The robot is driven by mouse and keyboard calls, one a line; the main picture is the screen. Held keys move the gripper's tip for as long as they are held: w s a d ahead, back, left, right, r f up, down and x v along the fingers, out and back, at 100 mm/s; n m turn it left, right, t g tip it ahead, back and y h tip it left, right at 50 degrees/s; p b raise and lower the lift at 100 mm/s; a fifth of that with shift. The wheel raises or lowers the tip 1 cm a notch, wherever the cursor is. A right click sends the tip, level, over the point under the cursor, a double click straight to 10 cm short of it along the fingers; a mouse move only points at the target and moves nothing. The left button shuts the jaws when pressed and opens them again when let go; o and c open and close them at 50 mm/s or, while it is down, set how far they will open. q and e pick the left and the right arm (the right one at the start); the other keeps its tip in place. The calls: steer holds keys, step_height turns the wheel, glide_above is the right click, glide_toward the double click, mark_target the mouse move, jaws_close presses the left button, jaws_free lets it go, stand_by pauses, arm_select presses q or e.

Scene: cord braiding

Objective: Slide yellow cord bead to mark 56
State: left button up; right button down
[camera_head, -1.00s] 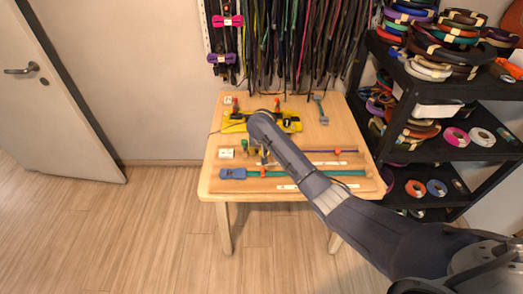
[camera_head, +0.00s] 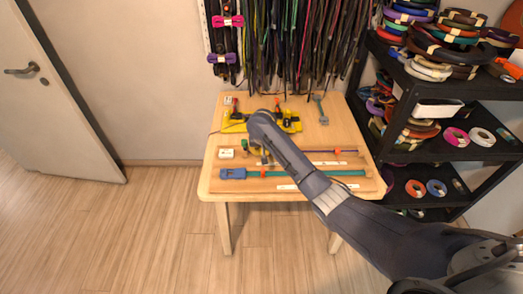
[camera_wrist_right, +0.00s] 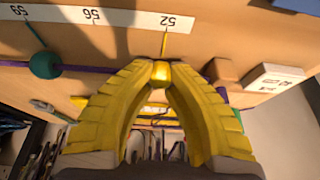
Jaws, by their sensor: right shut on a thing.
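My right gripper (camera_wrist_right: 160,74) is shut on the small yellow bead (camera_wrist_right: 161,71), which sits between its yellow fingertips in the right wrist view. A thin yellow pointer runs from the bead to the white scale strip (camera_wrist_right: 130,19), near the number 52. The number 56 (camera_wrist_right: 91,14) is to the left of the pointer in that view, and 59 lies farther left. In the head view my right gripper (camera_head: 264,158) is small above the board, and the bead cannot be made out there. My left gripper is not in view.
A teal bead (camera_wrist_right: 45,65) sits on a purple cord left of the gripper, its pointer near 59. A brown block (camera_wrist_right: 222,72) and a white labelled block (camera_wrist_right: 275,77) are on the right. A blue clamp (camera_head: 232,174) holds a teal cord (camera_head: 340,173) on the table's near side.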

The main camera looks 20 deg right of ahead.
steer(key=d, duration=0.2)
steer(key=s+d, duration=0.1)
steer(key=d, duration=0.1)
steer(key=s+d, duration=0.1)
steer(key=d, duration=0.1)
steer(key=shift+d, duration=0.2)
steer(key=c, duration=1.3)
jaws_free()
steer(key=v, duration=1.2)
steer(key=shift+w+a, duration=0.1)
